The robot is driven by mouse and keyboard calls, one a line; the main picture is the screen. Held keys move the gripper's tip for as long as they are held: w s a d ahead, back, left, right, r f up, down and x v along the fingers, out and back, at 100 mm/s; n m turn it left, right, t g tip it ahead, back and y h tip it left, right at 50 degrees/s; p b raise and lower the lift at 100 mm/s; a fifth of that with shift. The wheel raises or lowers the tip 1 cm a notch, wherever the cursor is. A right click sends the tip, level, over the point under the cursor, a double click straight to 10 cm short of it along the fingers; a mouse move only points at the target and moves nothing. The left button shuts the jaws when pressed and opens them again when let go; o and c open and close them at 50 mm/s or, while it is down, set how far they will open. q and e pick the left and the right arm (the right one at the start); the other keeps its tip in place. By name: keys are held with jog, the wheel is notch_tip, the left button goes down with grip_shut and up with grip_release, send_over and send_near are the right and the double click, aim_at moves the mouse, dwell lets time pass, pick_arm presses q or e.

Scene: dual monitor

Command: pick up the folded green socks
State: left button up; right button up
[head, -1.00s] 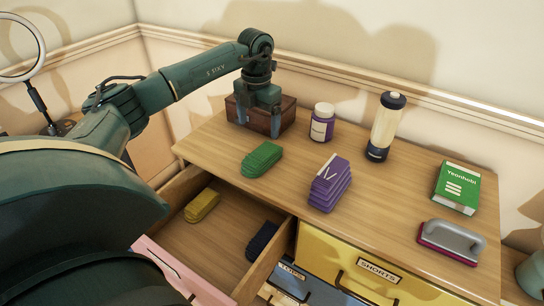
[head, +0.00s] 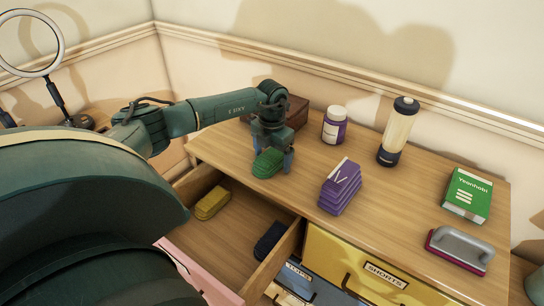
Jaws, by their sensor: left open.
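The folded green socks (head: 267,163) lie on top of the wooden dresser, near its front edge above the open drawer. My left gripper (head: 272,160) points down over them with its fingers apart, one on the left and one on the right of the socks. The upper back part of the socks is hidden by the gripper. I cannot tell whether the fingers touch them. My right gripper is not in view.
Folded purple cloth (head: 340,187) lies right of the socks. A brown box (head: 296,112), purple jar (head: 334,125), bottle (head: 398,132), green box (head: 467,194) and grey-handled brush (head: 460,249) stand on the dresser (head: 400,200). The open drawer (head: 240,221) holds yellow (head: 212,203) and dark (head: 269,240) bundles.

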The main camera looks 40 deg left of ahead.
pick_arm(q)
jog(key=c, duration=1.1)
jog(key=shift+o, duration=0.2)
jog(key=shift+r, duration=0.15)
